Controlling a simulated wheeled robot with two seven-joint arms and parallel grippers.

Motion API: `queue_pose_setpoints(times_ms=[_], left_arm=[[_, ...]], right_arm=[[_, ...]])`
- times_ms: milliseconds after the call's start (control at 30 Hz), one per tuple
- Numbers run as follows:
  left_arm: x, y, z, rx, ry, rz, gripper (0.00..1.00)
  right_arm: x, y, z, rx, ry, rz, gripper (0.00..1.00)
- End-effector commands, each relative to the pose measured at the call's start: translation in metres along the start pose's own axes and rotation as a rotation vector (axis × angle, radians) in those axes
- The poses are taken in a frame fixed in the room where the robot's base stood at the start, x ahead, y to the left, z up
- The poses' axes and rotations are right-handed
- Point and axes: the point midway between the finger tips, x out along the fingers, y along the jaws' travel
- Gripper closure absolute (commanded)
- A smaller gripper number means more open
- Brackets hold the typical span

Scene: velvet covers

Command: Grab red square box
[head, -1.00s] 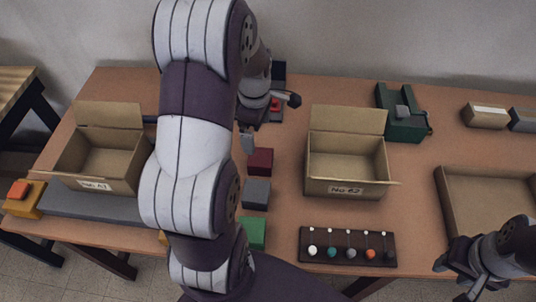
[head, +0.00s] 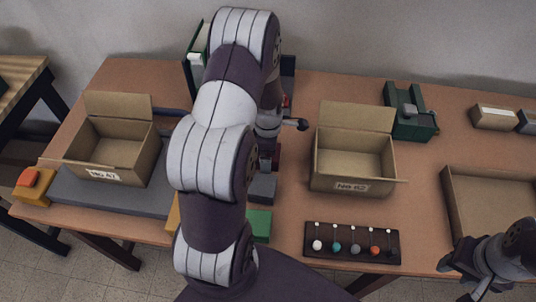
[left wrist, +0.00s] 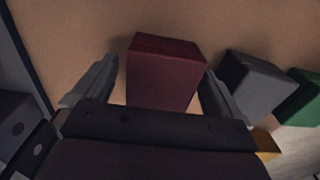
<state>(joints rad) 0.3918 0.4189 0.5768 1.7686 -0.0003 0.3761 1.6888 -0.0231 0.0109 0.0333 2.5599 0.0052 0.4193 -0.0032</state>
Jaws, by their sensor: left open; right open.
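The dark red square box (head: 277,158) sits on the table and is mostly hidden behind my left arm in the head view. In the left wrist view the red box (left wrist: 165,75) stands between the two spread fingers of my left gripper (left wrist: 157,78). The left gripper is open, and a narrow gap shows beside the box. In the head view my left gripper (head: 267,160) is largely hidden by its own arm. My right gripper (head: 462,272) is open and empty at the lower right, by the front of the open tray.
A grey block (head: 262,187) and a green block (head: 259,225) stand in front of the red box. Cardboard boxes stand left (head: 135,153) and right (head: 345,184). A dark rack with coloured balls (head: 392,255) lies at the front edge.

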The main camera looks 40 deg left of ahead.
Motion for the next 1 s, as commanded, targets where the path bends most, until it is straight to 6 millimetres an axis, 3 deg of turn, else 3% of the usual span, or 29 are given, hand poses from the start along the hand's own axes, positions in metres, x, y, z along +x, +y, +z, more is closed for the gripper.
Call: queue_pose_setpoints(times_ms=[67, 233, 267, 633, 833, 1000], left_arm=[[0.000, 0.000, 0.000, 0.000, 0.000, 0.000, 0.00], [0.000, 0.000, 0.000, 0.000, 0.000, -0.001, 0.52], [0.000, 0.000, 0.000, 0.000, 0.000, -0.001, 0.57], [-0.008, 0.000, 0.000, 0.000, 0.000, 0.001, 0.57], [-0.040, 0.001, 0.000, 0.000, -0.001, 0.005, 0.57], [-0.063, -0.029, 0.021, 0.005, -0.001, 0.002, 0.57]], right_arm=[[0.000, 0.000, 0.000, 0.000, 0.000, 0.000, 0.57], [0.000, 0.000, 0.000, 0.000, 0.000, 0.000, 0.57], [0.000, 0.000, 0.000, 0.000, 0.000, 0.000, 0.57], [0.000, 0.000, 0.000, 0.000, 0.000, 0.000, 0.57], [0.002, 0.000, 0.000, 0.000, 0.000, 0.000, 0.57], [0.004, 0.000, 0.001, 0.000, 0.000, 0.000, 0.57]])
